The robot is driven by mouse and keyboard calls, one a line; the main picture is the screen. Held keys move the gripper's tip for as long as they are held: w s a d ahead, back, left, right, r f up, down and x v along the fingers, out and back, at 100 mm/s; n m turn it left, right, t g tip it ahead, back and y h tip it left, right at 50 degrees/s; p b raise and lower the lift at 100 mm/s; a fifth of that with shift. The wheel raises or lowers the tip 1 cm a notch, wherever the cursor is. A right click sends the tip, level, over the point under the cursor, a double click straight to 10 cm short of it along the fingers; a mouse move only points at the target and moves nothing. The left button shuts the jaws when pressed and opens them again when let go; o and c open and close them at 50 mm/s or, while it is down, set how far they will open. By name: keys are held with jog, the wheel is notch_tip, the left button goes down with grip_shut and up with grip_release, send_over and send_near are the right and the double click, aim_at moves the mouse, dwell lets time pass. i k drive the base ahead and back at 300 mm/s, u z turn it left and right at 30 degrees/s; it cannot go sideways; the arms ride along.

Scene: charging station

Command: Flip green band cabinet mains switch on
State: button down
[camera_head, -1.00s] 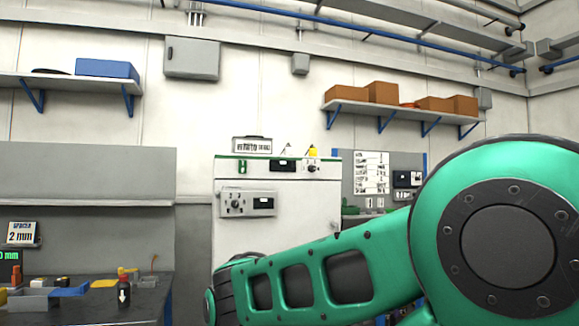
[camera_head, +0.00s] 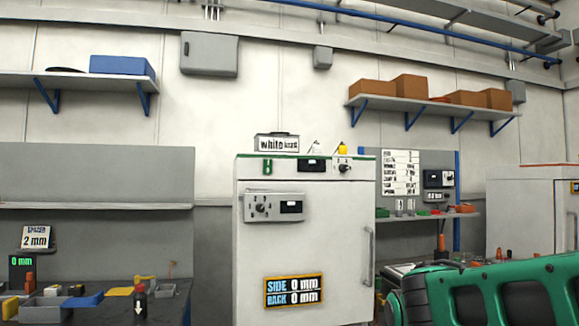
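The white cabinet (camera_head: 300,243) with a thin green band (camera_head: 290,156) along its top edge stands upright in the middle of the head view. Its top strip carries a small green switch-like part (camera_head: 267,168) at the left, a dark display (camera_head: 311,166) and a round knob (camera_head: 343,167) at the right. I cannot tell which part is the mains switch, or its position. A grey control panel (camera_head: 274,207) with a knob and small display is below. My gripper is out of view; only my green arm shows at lower right, apart in the picture from these controls.
A sign (camera_head: 293,291) on the cabinet front reads "SIDE 0 mm, BACK 0 mm". A handle (camera_head: 370,255) runs down its right side. A cluttered workbench (camera_head: 172,303) is at left. Another white cabinet (camera_head: 530,215) with a reddish band stands at right.

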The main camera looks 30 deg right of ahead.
aim_at(267, 163)
jog(key=z, duration=0.1)
jog(key=i, duration=1)
jog(key=u, duration=0.05)
